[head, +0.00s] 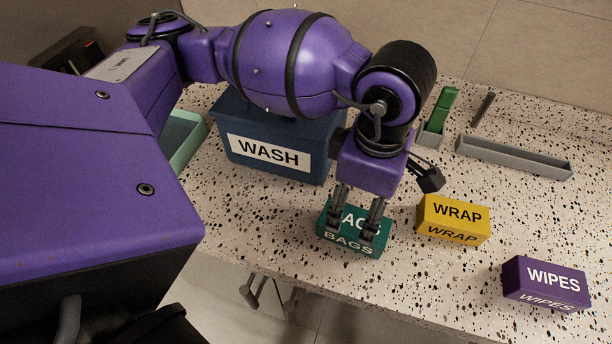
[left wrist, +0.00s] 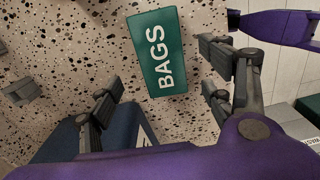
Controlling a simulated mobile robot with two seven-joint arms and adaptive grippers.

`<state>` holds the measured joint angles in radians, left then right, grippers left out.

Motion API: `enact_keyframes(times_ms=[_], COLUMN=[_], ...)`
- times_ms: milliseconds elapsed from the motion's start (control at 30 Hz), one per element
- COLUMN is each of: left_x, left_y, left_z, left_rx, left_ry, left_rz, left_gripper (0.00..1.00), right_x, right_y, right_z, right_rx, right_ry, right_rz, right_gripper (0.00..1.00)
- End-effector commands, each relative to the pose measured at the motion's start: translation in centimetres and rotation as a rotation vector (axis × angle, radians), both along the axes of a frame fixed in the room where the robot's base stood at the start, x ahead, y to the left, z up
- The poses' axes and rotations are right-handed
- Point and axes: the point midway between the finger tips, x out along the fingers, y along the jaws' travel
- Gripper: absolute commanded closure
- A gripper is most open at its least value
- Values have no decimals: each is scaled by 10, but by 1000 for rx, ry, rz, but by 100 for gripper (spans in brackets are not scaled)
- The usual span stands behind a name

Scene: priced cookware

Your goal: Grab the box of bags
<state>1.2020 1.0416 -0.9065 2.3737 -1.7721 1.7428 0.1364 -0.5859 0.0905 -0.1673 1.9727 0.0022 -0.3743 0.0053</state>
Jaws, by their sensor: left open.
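The green box of bags (head: 352,238) lies on the speckled counter near its front edge, with its white BAGS label partly hidden by my fingers in the head view. My left gripper (head: 356,228) points down over the box and is open. In the left wrist view the box (left wrist: 157,55) shows between and beyond the open fingers (left wrist: 160,105), with nothing held. I cannot tell from the head view whether the fingertips touch the box.
A yellow WRAP box (head: 453,219) stands right of the green box, and a purple WIPES box (head: 546,284) farther right. A blue WASH bin (head: 270,150) stands behind left. A grey tray (head: 513,157) and a green item (head: 440,108) in a holder are at the back.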

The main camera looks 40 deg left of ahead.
Motion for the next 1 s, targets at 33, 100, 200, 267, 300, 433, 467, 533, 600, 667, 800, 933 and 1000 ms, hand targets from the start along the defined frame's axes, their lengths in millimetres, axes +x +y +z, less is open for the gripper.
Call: enact_keyframes(times_ms=[33, 100, 200, 267, 300, 433, 467, 533, 600, 667, 800, 933, 1000], left_x=[-1, -2, -1, -1, 0, 0, 0, 0, 0, 0, 0, 1, 1], left_y=[0, 0, -1, -1, -1, -1, -1, -1, -2, -2, -2, -2, -2], left_z=[-8, -16, -27, -36, -42, -61, -64, -68, -70, -70, -69, -69, -69], left_rx=[0, -3, -3, -4, -3, -4, -4, -5, -6, -5, -5, -6, -6], left_ry=[5, 8, 9, 9, 9, 9, 8, 8, 8, 7, 7, 6, 6], left_rz=[1, 1, 0, 1, 2, 1, 1, 1, 1, 0, 0, 0, 0], left_gripper=[27, 27, 27, 27, 27, 27, 27, 27, 27, 27, 32, 49, 58], right_x=[-2, -3, -2, -1, 0, 0, 0, 0, 0, -1, -1, -1, -1], right_y=[1, 3, 5, 6, 7, 9, 9, 9, 9, 8, 5, 3, 2], right_z=[-1, -2, 0, 1, 3, 3, 3, 3, 3, 2, 2, 2, 2], right_rx=[3, 6, 10, 14, 15, 19, 19, 18, 17, 15, 10, 6, 3], right_ry=[3, 5, 5, 4, 2, 1, 1, 2, 3, 4, 6, 6, 6], right_rz=[-2, -3, -6, -8, -8, -7, -7, -7, -6, -5, -1, 1, 2], right_gripper=[60, 60, 60, 60, 60, 60, 60, 60, 60, 60, 60, 60, 60])
